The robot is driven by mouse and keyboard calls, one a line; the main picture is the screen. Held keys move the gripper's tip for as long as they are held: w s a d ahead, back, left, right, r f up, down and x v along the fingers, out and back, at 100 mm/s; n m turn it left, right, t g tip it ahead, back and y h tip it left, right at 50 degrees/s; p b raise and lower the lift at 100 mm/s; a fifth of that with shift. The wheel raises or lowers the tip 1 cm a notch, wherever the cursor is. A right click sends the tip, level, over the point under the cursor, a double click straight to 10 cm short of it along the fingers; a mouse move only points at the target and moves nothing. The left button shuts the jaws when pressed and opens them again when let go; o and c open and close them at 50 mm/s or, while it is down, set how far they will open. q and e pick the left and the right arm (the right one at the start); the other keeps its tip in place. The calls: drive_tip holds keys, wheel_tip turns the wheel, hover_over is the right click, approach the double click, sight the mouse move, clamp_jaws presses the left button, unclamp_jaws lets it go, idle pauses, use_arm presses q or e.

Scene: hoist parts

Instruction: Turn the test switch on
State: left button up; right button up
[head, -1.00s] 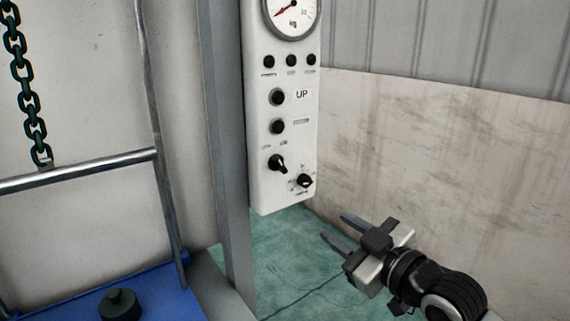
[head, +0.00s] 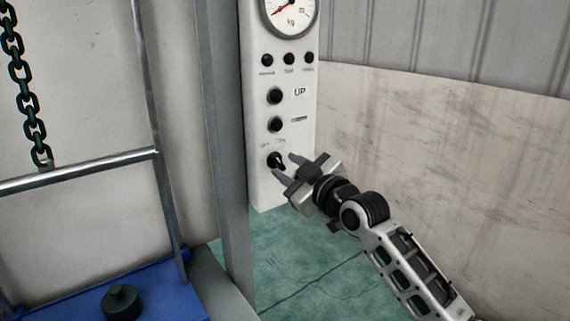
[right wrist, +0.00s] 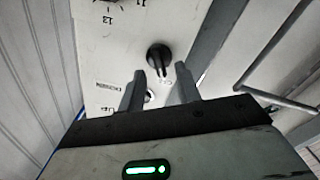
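The white control panel (head: 302,130) hangs beside a grey post. Its black rotary knob (head: 275,160) sits low on the face, below the push buttons. I cannot read which switch is the test switch. My right gripper (head: 284,166) is open and empty, its fingertips close to this knob. The right wrist view shows the knob (right wrist: 158,57) just beyond the gap between the two fingers (right wrist: 161,72); contact cannot be told. A smaller rotary switch lower right on the panel is hidden behind my gripper in the head view. My left gripper is not in view.
A gauge (head: 290,14) and several black buttons (head: 275,96) are above the knob. The grey post (head: 228,150) stands close on the left. A blue platform (head: 165,295), a metal rail (head: 85,171) and a chain (head: 28,90) are further left. The green floor (head: 310,275) is clear.

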drive_tip(key=shift+x, duration=0.9)
clamp_jaws()
